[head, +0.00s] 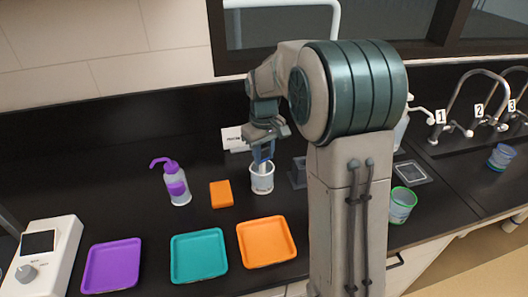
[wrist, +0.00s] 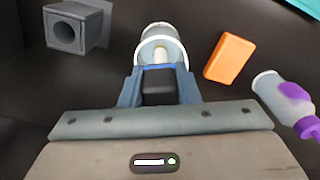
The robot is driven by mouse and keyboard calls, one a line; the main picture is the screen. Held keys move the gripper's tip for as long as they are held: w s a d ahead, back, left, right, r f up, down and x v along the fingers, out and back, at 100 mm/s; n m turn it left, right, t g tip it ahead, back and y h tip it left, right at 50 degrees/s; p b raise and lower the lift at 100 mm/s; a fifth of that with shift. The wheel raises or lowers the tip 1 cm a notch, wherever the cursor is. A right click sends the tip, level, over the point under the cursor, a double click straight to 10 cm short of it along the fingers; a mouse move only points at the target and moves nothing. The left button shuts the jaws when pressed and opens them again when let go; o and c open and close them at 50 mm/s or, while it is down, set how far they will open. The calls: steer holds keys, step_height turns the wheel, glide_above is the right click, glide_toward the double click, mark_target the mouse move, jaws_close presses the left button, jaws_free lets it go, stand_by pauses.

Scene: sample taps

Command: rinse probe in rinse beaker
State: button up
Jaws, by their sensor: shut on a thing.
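My gripper (head: 263,152) points down over the rinse beaker (head: 262,184), a white-rimmed cup on the black bench. The gripper is shut on the probe (head: 262,168), a pale rod whose lower end reaches into the beaker's mouth. In the wrist view the probe (wrist: 160,52) sticks out beyond my gripper (wrist: 160,70), inside the outline of the beaker rim (wrist: 137,48). How deep the tip is, and whether it touches liquid or wall, I cannot tell.
A grey holder block with a round hole (wrist: 67,33) stands beside the beaker, partly behind my arm in the head view. An orange block (head: 221,194) and purple wash bottle (head: 176,184) stand left. Purple (head: 111,266), teal (head: 199,257) and orange (head: 266,242) trays lie in front.

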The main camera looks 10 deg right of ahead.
steer(key=shift+w, duration=0.4)
stand_by(0.3)
steer(key=shift+s, duration=0.1)
steer(key=shift+s+a, duration=0.3)
steer(key=shift+a, duration=0.1)
steer(key=shift+s+d, duration=0.1)
steer(key=shift+d, duration=0.05)
steer(key=shift+s+d, duration=0.3)
steer(key=shift+w, duration=0.4)
steer(key=shift+r, duration=0.1)
stand_by(0.6)
steer(key=shift+r+p, duration=3.7)
steer(key=shift+r, duration=0.95)
